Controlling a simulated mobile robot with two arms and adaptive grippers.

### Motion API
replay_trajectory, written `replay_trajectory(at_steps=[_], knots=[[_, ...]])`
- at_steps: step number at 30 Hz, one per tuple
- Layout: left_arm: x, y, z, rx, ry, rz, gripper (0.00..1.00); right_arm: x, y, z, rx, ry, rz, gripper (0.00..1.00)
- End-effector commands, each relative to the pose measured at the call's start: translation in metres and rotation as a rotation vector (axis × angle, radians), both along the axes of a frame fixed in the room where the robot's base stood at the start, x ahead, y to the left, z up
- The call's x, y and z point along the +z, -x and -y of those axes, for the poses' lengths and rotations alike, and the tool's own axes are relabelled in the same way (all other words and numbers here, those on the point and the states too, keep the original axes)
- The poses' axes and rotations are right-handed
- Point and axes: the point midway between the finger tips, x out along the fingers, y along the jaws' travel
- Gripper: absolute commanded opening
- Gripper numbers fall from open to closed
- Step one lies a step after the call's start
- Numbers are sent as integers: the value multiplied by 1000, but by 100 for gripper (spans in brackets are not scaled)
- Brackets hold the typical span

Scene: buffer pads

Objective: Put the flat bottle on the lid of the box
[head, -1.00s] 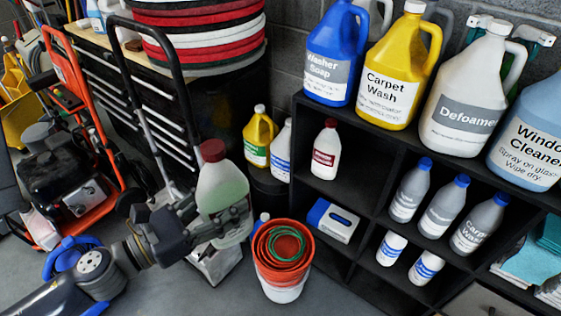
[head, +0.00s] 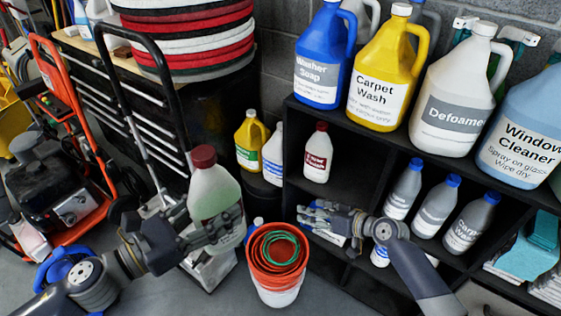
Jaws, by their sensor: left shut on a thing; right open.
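The flat bottle (head: 212,192), translucent with greenish contents and a dark red cap, stands nearly upright in my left gripper (head: 222,228). The gripper is shut on its lower body, left of the orange buckets. My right gripper (head: 304,217) is open and empty, in front of the shelf's lower left compartment, with its fingers pointing left. The blue and white box (head: 330,237) lies in that compartment. My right gripper hides most of it, including its lid.
Nested orange buckets (head: 277,285) stand on the floor between my grippers. The black shelf (head: 352,125) carries large jugs on top and grey bottles (head: 438,207) below. A hand truck (head: 135,110) stands behind my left arm. A small red-capped bottle (head: 317,155) sits above the box.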

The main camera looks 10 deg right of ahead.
Motion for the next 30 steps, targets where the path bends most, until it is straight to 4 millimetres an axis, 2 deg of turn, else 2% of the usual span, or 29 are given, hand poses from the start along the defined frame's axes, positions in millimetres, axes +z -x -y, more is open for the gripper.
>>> replay_trajectory(at_steps=[1, 3, 8, 12, 15, 18, 21, 25, 30], knots=[[2, 0, 0, -1, 3, 4, 1, 31, -5, -8, 37, -18, 48, 55], [2, 0, 0, -1, 3, 4, 1, 71, -7, -20, 92, -44, 110, 55], [2, 0, 0, -1, 3, 4, 1, 161, 5, -50, 239, -93, 252, 55], [2, 0, 0, -1, 3, 4, 1, 234, 33, -79, 388, -120, 379, 55], [2, 0, 0, -1, 3, 4, 1, 277, 61, -98, 498, -133, 459, 55], [2, 0, 0, -1, 3, 4, 1, 309, 89, -114, 596, -140, 525, 55], [2, 0, 0, -1, 3, 4, 1, 331, 113, -125, 672, -141, 574, 55], [2, 0, 0, -1, 3, 4, 1, 345, 132, -133, 730, -142, 609, 55], [2, 0, 0, -1, 3, 4, 1, 350, 137, -142, 751, -144, 621, 55]])
